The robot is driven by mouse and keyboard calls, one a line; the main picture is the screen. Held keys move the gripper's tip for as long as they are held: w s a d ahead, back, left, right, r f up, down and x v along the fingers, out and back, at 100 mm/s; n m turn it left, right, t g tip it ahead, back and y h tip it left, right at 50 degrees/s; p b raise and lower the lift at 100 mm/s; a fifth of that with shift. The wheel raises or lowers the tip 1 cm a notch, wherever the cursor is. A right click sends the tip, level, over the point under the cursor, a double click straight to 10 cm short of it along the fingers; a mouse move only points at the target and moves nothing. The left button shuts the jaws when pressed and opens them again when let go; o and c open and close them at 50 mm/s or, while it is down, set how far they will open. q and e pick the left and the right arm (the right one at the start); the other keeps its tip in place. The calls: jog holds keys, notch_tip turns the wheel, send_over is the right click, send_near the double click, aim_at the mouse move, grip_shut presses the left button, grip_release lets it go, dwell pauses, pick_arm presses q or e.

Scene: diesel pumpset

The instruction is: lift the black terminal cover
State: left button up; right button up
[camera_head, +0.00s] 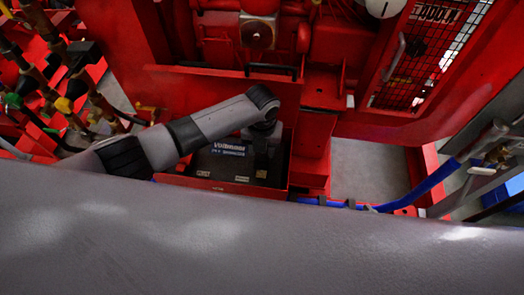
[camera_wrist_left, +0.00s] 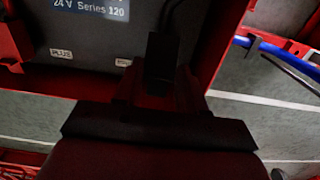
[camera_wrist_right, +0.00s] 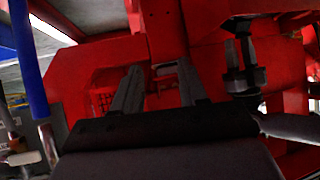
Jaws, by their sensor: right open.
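The black terminal cover (camera_wrist_left: 160,58) stands at the right end of the battery (camera_wrist_left: 70,38), with a black cable rising from it. In the head view the battery (camera_head: 222,165) sits in a red box. My left gripper (camera_wrist_left: 160,78) is over that end of the battery, with its dark fingers on either side of the cover and seemingly apart from it. In the head view the left gripper (camera_head: 263,150) partly hides the cover. My right gripper (camera_wrist_right: 160,80) is open and empty in its wrist view, facing red machinery; the head view does not show it.
The red box wall (camera_head: 225,185) surrounds the battery closely. A black handle (camera_head: 272,70) lies behind it. Blue hose (camera_head: 425,185) runs on the right, beside bare floor (camera_head: 368,170). Pipes and valves (camera_head: 65,85) crowd the left.

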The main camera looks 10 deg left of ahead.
pick_arm(q)
jog(key=shift+o, duration=0.3)
jog(key=shift+f, duration=0.1)
jog(key=shift+s, duration=0.15)
pick_arm(e)
jog(key=shift+d+f, duration=0.1)
jog(key=shift+d, duration=0.05)
pick_arm(q)
jog(key=shift+d+r, duration=0.1)
jog(key=shift+r, duration=0.4)
notch_tip(320, 180, up, 6)
jog(key=p, duration=0.2)
pick_arm(e)
jog(key=shift+s+d+r, duration=0.25)
jog(key=shift+s+d, duration=0.25)
pick_arm(q)
jog(key=shift+o, duration=0.2)
jog(key=shift+r, duration=0.1)
